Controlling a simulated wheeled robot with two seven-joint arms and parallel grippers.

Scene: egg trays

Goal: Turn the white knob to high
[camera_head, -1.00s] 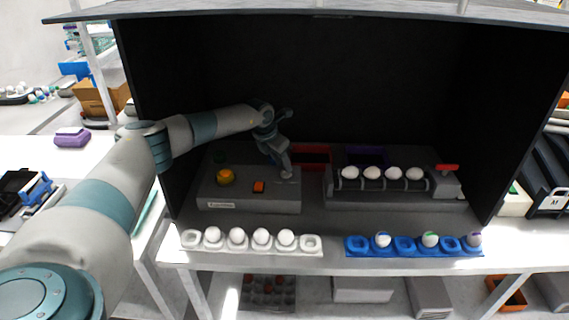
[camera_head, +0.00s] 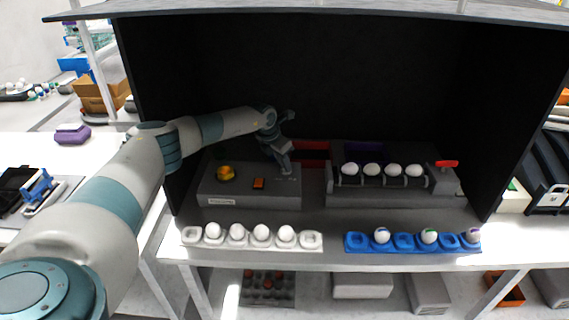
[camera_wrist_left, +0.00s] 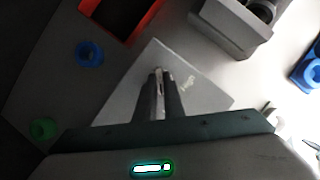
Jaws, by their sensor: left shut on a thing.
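My left gripper (camera_head: 285,172) points down at the right part of the grey control box (camera_head: 230,200). In the left wrist view its fingers (camera_wrist_left: 160,82) are close together, shut on the small white knob, which they mostly hide. Faint light markings (camera_wrist_left: 187,83) show on the panel beside the fingertips; I cannot read them or the knob's setting. My right gripper is not in view.
To the right, a roller machine (camera_head: 400,198) carries several white eggs and a red handle (camera_head: 446,163). White (camera_head: 312,241) and blue (camera_head: 357,246) egg trays line the front edge. Dark walls enclose the bench.

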